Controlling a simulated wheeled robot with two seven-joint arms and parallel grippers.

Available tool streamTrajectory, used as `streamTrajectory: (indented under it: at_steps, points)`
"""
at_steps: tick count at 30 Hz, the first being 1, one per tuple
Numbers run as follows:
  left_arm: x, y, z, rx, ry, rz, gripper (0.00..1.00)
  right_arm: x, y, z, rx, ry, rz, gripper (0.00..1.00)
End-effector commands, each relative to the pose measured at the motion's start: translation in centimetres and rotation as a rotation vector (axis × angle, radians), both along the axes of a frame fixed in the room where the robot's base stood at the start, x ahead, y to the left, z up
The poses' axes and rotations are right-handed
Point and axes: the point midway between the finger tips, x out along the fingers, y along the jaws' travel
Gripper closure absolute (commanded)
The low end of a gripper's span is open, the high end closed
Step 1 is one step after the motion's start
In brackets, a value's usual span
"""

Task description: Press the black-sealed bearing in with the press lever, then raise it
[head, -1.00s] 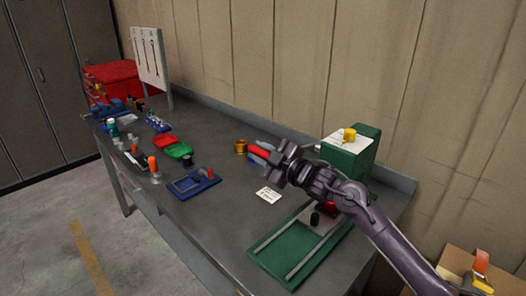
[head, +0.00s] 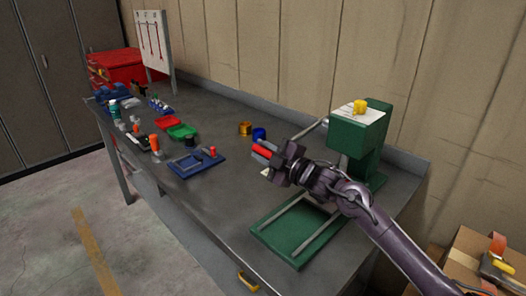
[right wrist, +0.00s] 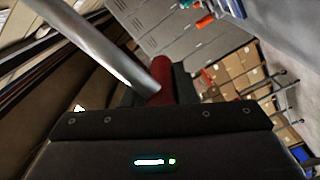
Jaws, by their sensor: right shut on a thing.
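The green press (head: 352,135) stands at the right end of the bench. Its grey lever (head: 312,132) slopes down to the left and ends in a red handle (head: 262,151). My right gripper (head: 277,158) is shut on that handle, beside the press. In the right wrist view the red handle (right wrist: 162,72) sits between the fingers, with the metal lever (right wrist: 100,48) running to the upper left. The black-sealed bearing cannot be made out; my right arm hides the area under the press head. My left gripper is out of view.
The green railed base (head: 265,233) lies in front of the press. A brass cup (head: 245,128) and a blue cup (head: 259,134) stand behind the handle. A blue fixture (head: 185,170), a green tray (head: 181,132) and a red tray (head: 168,122) lie to the left.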

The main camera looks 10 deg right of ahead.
Motion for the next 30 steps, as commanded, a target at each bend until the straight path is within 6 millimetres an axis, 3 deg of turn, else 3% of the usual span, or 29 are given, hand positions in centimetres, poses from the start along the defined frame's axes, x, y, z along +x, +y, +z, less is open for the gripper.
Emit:
streamTrajectory:
  at_steps: [1,5,6,9,20,30]
  points:
    - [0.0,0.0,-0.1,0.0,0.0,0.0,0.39,-0.1,0.0,-1.2,-0.006,0.021,0.001,1.0]
    - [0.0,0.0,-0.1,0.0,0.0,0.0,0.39,-0.1,0.0,-1.3,-0.007,0.024,0.001,1.0]
    - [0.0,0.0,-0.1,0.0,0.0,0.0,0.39,-0.1,0.0,-1.3,-0.008,0.025,0.001,0.69]
    - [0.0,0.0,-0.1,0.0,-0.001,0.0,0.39,-0.1,0.0,-1.3,-0.008,0.023,-0.001,0.57]
    - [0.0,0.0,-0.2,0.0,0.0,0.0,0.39,-0.3,-0.4,-1.1,-0.008,0.018,-0.004,0.57]
    - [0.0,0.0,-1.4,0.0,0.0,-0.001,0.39,-4.5,-3.5,-1.3,-0.012,0.018,-0.002,0.57]
